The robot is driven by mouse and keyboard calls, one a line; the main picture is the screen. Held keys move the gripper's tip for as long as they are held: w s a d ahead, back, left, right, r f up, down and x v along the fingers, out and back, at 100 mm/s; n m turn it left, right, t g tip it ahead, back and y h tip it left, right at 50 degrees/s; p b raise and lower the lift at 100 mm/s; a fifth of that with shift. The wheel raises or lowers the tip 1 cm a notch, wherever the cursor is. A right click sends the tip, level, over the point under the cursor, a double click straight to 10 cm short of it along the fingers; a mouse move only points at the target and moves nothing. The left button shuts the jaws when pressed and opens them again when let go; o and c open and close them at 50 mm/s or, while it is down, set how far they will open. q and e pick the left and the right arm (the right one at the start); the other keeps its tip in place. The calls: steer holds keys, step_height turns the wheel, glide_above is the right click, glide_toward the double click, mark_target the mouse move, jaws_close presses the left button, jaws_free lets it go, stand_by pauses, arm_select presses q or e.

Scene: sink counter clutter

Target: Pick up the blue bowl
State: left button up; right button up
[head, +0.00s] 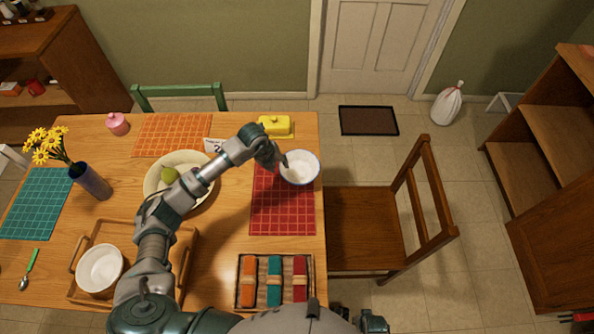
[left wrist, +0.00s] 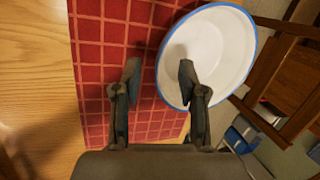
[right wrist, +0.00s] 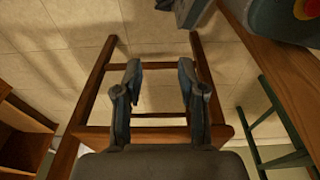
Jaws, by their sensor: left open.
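The blue bowl (head: 301,170), white inside with a blue rim, sits upright at the table's right edge, partly on a red checked placemat (head: 282,215). It also shows in the left wrist view (left wrist: 222,45). My left gripper (head: 282,160) is open and empty at the bowl's left side. In the left wrist view my left gripper (left wrist: 160,76) has one finger over the placemat and the other overlapping the bowl's near rim; I cannot tell if it touches. My right gripper (right wrist: 160,72) is open and empty, away from the bowl, with a wooden chair frame below it.
A yellow butter dish (head: 275,126) stands behind the bowl. A large cream plate (head: 160,176) with a green pear lies to the left, partly behind my left arm. A tray of rolled napkins (head: 247,302) is at the front. A wooden chair (head: 372,230) stands at the right edge.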

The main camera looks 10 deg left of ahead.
mark_target(283, 171)
arm_select(q)
steer(key=x, duration=0.4)
steer(key=shift+s+d+f, duration=0.1)
steer(key=shift+s+d, duration=0.2)
steer(key=shift+s, duration=0.1)
steer(key=shift+w+d+f, duration=0.15)
steer(key=shift+d+f, duration=0.05)
steer(key=shift+d, duration=0.25)
steer(key=shift+a, duration=0.3)
steer(key=c, duration=0.7)
steer(key=shift+a, duration=0.35)
jaws_close()
